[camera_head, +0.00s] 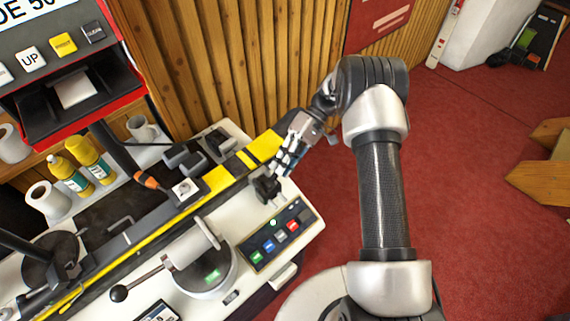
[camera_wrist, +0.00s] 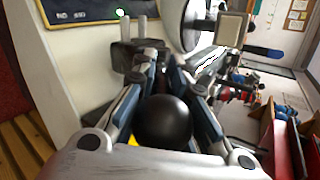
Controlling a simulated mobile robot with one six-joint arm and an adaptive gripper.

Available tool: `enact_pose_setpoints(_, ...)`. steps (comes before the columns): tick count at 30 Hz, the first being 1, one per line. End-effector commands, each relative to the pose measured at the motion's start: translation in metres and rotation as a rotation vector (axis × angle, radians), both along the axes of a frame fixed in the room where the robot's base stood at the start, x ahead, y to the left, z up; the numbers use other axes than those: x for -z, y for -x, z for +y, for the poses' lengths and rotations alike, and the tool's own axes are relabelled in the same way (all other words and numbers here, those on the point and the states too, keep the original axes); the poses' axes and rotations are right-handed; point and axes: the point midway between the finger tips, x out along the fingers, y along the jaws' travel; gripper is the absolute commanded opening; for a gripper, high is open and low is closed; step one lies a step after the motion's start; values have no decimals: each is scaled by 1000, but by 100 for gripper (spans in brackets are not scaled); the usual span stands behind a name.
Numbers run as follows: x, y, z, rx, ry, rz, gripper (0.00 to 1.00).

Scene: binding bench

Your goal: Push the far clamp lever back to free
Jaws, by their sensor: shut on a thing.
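My gripper (camera_head: 280,167) reaches over the far end of the white bench beside a small black clamp block (camera_head: 265,188). In the wrist view its blue-padded fingers are shut around a black ball knob (camera_wrist: 163,121), which I take to be the far clamp lever's knob. The black clamp block (camera_wrist: 128,58) with grey posts lies just beyond the fingertips. The lever's shaft is mostly hidden by the fingers, so I cannot tell its exact angle. In the head view the knob is hidden by my gripper.
A button panel (camera_head: 278,236) lies in front of the clamp. A round clamp with a ball-ended handle (camera_head: 119,293) stands nearer. A yellow-black strip (camera_head: 217,179), bottles (camera_head: 90,160) and a mug (camera_head: 141,130) are to the left. Red floor right of the bench is clear.

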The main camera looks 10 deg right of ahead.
Motion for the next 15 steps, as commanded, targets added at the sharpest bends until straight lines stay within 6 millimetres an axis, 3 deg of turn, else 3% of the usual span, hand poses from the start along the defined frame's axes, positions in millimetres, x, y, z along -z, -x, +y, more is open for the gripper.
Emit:
enact_pose_setpoints(1, -6, -15, 10, 26, -15, -40, 0)
enact_pose_setpoints(5, -6, -15, 10, 26, -15, -40, 0)
enact_pose_setpoints(6, -6, -15, 10, 26, -15, -40, 16)
enact_pose_setpoints(15, -6, -14, 10, 25, -16, -40, 35)
